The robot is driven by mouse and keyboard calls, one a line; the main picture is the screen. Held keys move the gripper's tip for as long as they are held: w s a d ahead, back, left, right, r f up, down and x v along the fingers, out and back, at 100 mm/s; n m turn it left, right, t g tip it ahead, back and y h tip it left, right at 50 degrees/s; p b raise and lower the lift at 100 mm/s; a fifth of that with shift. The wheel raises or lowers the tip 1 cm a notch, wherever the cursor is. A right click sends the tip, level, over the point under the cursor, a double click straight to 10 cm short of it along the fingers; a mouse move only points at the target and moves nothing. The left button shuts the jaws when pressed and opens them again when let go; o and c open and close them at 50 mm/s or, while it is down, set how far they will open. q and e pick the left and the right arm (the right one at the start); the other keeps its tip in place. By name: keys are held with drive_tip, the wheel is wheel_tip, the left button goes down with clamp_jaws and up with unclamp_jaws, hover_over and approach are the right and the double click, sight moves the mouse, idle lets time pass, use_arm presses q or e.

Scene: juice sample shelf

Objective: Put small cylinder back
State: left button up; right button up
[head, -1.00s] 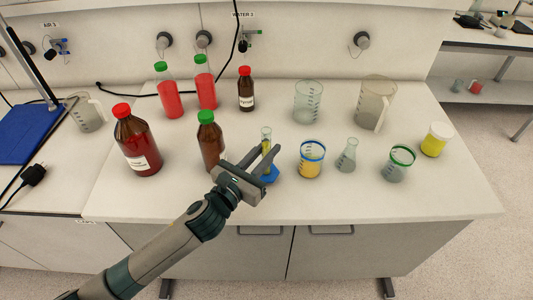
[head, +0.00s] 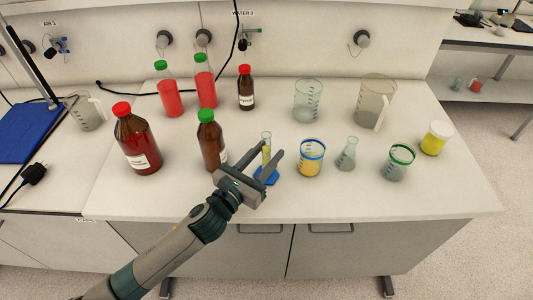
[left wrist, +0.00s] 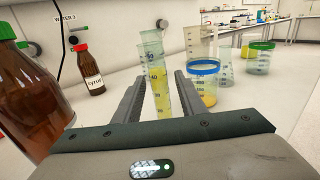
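The small cylinder (head: 266,143) is a clear graduated tube with yellow liquid and a blue base (head: 266,176). It stands on the white bench near the front edge, between the brown green-capped bottle and the blue-rimmed beaker. My left gripper (head: 268,153) is at the cylinder with one finger on each side. In the left wrist view the cylinder (left wrist: 157,75) stands between the spread fingers (left wrist: 159,80), with a gap visible on both sides. Its base is hidden there behind the gripper body. My right gripper is not in view.
A brown green-capped bottle (head: 210,143) stands close left of the gripper. A blue-rimmed beaker (head: 311,160) with orange-yellow liquid and a conical flask (head: 347,156) stand to the right. Red-liquid bottles (head: 171,96) and a clear beaker (head: 308,100) stand behind. The bench front edge is close.

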use_arm(q)
drive_tip(key=shift+r, duration=0.2)
drive_tip(key=shift+s+a+f, duration=0.15)
drive_tip(key=b+v, duration=0.3)
drive_tip(key=v, duration=0.7)
drive_tip(key=shift+s, duration=0.1)
drive_tip(key=shift+s+a, duration=0.45)
drive_tip(key=shift+s, duration=0.1)
